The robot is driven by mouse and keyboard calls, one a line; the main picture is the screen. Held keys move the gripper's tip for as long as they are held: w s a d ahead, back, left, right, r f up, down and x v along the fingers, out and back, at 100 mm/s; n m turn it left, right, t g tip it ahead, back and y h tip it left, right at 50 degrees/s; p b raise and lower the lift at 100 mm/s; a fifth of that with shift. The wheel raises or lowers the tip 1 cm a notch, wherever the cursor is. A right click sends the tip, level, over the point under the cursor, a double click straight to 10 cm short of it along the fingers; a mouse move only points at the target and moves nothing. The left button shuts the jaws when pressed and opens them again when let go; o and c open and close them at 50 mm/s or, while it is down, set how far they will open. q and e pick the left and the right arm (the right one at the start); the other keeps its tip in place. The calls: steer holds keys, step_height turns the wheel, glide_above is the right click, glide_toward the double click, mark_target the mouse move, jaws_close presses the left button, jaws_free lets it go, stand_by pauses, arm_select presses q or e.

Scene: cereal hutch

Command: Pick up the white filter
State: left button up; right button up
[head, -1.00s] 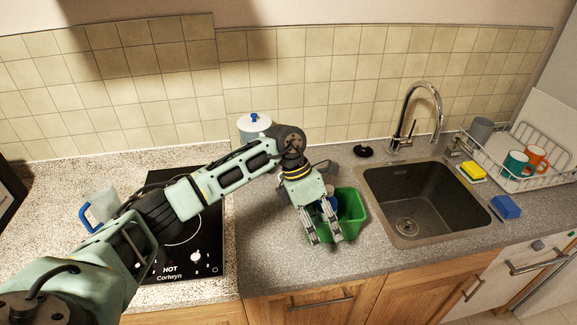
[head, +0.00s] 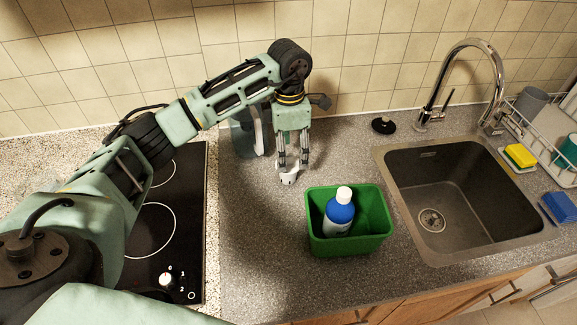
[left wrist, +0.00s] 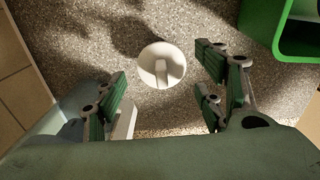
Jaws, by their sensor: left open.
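The white filter (head: 288,177) is a small round piece on the grey counter, left of the green bin. My right gripper is not in view.
The green bin (head: 378,238) holds a blue bottle (head: 340,212) with a white cap. A clear jug (head: 243,138) stands close behind my gripper, partly hidden. The black hob (head: 190,240) is left, the sink (head: 450,215) right. A black disc (head: 383,126) lies near the tap.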

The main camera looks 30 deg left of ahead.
mark_target(288, 163)
arm_select(q)
steer(key=shift+s+f+p, duration=0.25)
steer(key=shift+f+p, duration=0.2)
steer(key=shift+f, duration=0.35)
step_height(288, 163, down, 5)
steer(key=shift+r+p, duration=0.2)
steer(key=shift+p, duration=1.05)
steer(key=shift+w+f, duration=0.1)
steer(key=shift+f, duration=0.15)
steer(key=shift+c, duration=0.5)
steer(key=c, duration=1.1)
